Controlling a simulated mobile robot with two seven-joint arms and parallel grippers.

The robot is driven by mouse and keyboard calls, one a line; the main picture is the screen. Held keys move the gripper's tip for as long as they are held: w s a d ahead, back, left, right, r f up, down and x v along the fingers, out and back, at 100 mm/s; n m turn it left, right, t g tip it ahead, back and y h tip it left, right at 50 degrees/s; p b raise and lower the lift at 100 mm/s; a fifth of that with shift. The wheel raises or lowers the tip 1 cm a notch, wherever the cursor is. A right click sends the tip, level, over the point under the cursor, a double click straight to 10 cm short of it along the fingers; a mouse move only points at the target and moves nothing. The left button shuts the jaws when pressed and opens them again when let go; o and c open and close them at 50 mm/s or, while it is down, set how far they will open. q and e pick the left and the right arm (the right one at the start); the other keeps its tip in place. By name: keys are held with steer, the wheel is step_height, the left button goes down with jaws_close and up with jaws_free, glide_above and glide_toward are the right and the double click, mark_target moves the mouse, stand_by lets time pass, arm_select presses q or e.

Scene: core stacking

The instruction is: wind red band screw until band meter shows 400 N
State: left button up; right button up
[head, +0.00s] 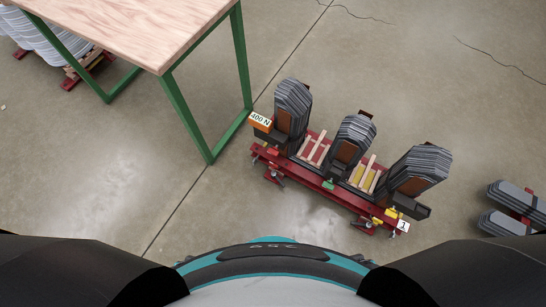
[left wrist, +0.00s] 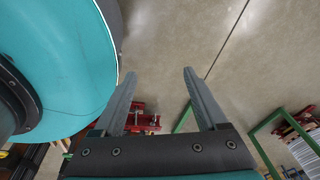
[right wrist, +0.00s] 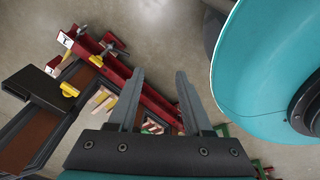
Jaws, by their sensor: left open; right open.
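A red frame (head: 318,180) stands on the floor right of centre in the head view, carrying three dark laminated core stacks. An orange box (head: 262,125) at its left end bears a white plate (head: 260,117) reading 400 N. Dark metal fittings with red parts (head: 272,178) sit low at the frame's left end; I cannot tell which part is the red band screw. My left gripper (left wrist: 157,75) is open and empty, with red metalwork (left wrist: 145,118) beyond its left finger. My right gripper (right wrist: 160,78) is open and empty, with the red frame (right wrist: 140,90) beyond it.
A wooden table (head: 140,25) with green legs stands at upper left, one leg close to the frame's left end. Dark stacked pieces (head: 510,208) lie at the right edge. Floor between me and the frame is clear.

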arm_select(q)
steer(key=shift+w+a, duration=0.2)
steer(key=shift+w, duration=0.4)
steer(key=shift+w+a, duration=0.2)
steer(key=shift+w, duration=0.35)
arm_select(e)
steer(key=shift+w+a+r, duration=0.1)
steer(key=shift+w+a, duration=0.65)
steer(key=shift+w, duration=0.15)
